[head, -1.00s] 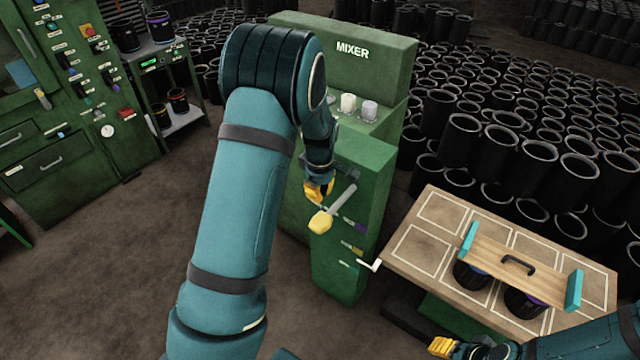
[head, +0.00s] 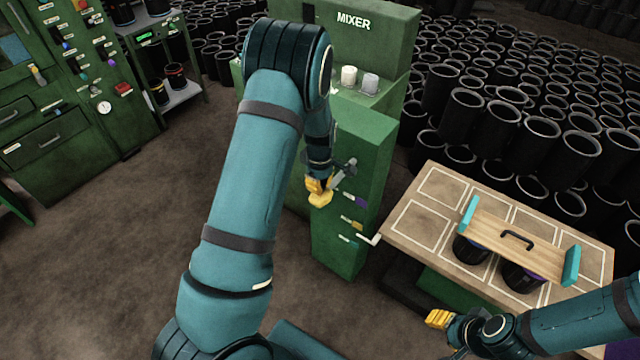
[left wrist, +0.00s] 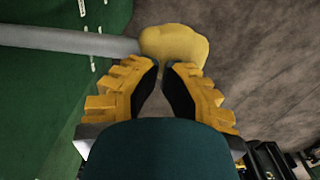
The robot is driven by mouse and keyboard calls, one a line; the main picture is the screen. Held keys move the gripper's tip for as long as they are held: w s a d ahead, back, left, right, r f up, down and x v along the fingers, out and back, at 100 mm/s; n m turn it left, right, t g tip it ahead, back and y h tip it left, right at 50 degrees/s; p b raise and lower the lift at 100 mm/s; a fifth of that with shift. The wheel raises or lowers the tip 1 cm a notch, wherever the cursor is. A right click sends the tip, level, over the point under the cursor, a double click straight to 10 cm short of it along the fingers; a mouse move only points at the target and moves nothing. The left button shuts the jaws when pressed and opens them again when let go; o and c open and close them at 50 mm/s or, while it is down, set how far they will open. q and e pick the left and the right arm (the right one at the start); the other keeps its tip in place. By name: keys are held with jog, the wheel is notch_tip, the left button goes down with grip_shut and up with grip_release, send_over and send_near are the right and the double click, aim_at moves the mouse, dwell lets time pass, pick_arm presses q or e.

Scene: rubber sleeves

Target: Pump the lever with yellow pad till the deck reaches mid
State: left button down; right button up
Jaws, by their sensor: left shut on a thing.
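The lever is a grey bar (head: 346,179) on the green mixer cabinet, ending in a yellow pad (head: 320,200). My left gripper (head: 318,184) is at the pad, shut on it. In the left wrist view, the pad (left wrist: 175,45) sits at the tips of my left gripper (left wrist: 163,68), and the bar (left wrist: 75,41) runs off left. The wooden deck (head: 420,222) has white outlined squares; its white pointer (head: 368,240) is beside the lowest, green mark (head: 346,239), below the yellow mark (head: 351,222) and purple mark (head: 358,201). My right gripper (head: 438,318) is in front of the deck, its opening unclear.
A wooden carrier (head: 500,236) with turquoise ends and a black handle lies over two dark sleeves on the deck. Many black sleeves (head: 510,110) stand behind. A green control cabinet (head: 60,120) is at left; the floor between is clear.

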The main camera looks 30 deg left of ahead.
aim_at(315, 195)
pick_arm(q)
jog(key=shift+s+f+b, duration=0.1)
jog(key=shift+f+b, duration=0.35)
jog(key=shift+b, duration=0.1)
notch_tip(315, 195, down, 9)
jog(key=t+b, duration=0.2)
jog(key=b, duration=0.5)
jog(key=shift+w+d+t+b, duration=0.15)
jog(key=shift+w+t+b, duration=0.15)
jog(key=shift+w+b, duration=0.1)
pick_arm(e)
notch_tip(315, 195, down, 9)
jog(key=s, duration=0.2)
jog(key=shift+s+a+g, duration=0.2)
jog(key=shift+a+g, duration=0.05)
jog(key=shift+g, duration=0.05)
pick_arm(q)
jog(key=shift+s, duration=0.1)
pick_arm(e)
jog(key=shift+f, duration=0.1)
